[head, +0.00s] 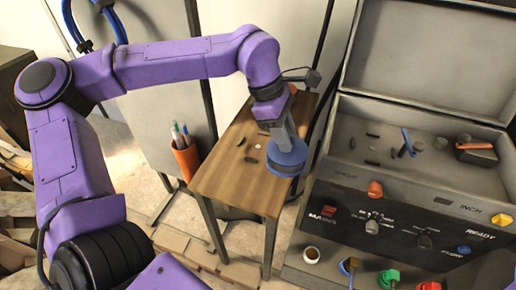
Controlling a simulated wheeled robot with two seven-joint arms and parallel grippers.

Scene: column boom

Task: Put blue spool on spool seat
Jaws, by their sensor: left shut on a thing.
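The blue spool (288,160) has round blue flanges and a darker middle. It shows at the centre right, at the right edge of the small wooden table. My left gripper (283,138) reaches down from above and is shut on the spool's top. I cannot tell whether the spool touches the tabletop or hangs above it. I cannot make out a spool seat for certain in this view. My right gripper is not in view.
The wooden table (232,170) carries several small dark parts. An orange cup (186,158) with pens is at its left side. A grey control case (425,195) with an open lid, knobs and coloured plugs stands at the right. Boxes and planks lie on the floor.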

